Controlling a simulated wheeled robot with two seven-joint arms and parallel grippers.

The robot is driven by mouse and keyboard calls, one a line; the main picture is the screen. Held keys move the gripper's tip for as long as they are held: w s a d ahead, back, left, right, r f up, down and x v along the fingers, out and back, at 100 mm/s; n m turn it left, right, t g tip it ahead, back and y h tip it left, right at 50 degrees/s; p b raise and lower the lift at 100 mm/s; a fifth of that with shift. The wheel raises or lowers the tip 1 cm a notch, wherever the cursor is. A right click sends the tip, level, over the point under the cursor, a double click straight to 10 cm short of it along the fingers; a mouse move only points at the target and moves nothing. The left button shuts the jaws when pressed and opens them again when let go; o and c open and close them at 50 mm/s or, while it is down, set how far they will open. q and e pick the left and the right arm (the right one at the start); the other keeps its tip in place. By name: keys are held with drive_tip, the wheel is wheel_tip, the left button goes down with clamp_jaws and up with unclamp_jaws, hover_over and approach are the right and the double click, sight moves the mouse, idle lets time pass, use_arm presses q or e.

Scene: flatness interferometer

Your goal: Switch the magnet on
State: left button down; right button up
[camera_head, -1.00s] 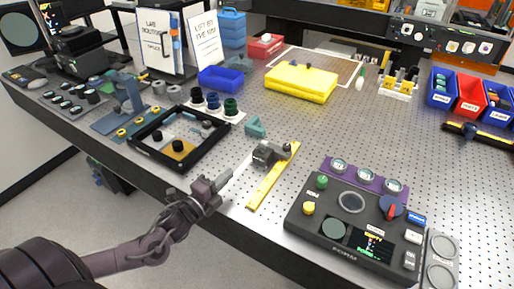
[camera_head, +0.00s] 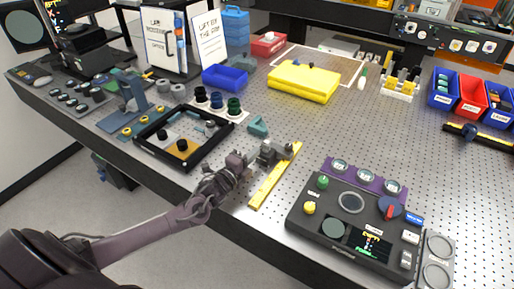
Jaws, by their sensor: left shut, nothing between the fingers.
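A small grey block-like device (camera_head: 272,152), which looks like the magnet base, sits on the bench at the upper part of a yellow strip (camera_head: 265,188). A small dark knob or round part shows at its right end. My left gripper (camera_head: 250,161) is shut and empty, at the left side of the device. Its fingertips are close to the device; I cannot tell whether they touch. The hand hides part of the device's left side, and its switch is too small to make out. My right gripper is not in view.
A black control box (camera_head: 340,257) with knobs and a small screen stands to the right. A black frame (camera_head: 190,163) lies to the left, and a small teal block (camera_head: 257,126) is behind the device. The perforated bench top (camera_head: 330,130) is clear beyond the strip.

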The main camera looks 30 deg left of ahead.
sight(266, 147)
use_arm(q)
drive_tip(key=shift+w+d, duration=0.2)
drive_tip(key=shift+w, duration=0.9)
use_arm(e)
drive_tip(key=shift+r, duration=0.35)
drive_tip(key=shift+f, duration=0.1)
use_arm(q)
drive_tip(key=shift+m+h, duration=0.3)
drive_tip(key=shift+h, duration=0.1)
drive_tip(key=shift+a, duration=0.25)
drive_tip(key=shift+m+h+b, duration=0.3)
drive_tip(key=shift+b, duration=0.05)
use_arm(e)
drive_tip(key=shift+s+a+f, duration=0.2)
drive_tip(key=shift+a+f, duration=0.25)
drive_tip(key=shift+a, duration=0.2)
use_arm(q)
drive_tip(key=shift+d, duration=0.1)
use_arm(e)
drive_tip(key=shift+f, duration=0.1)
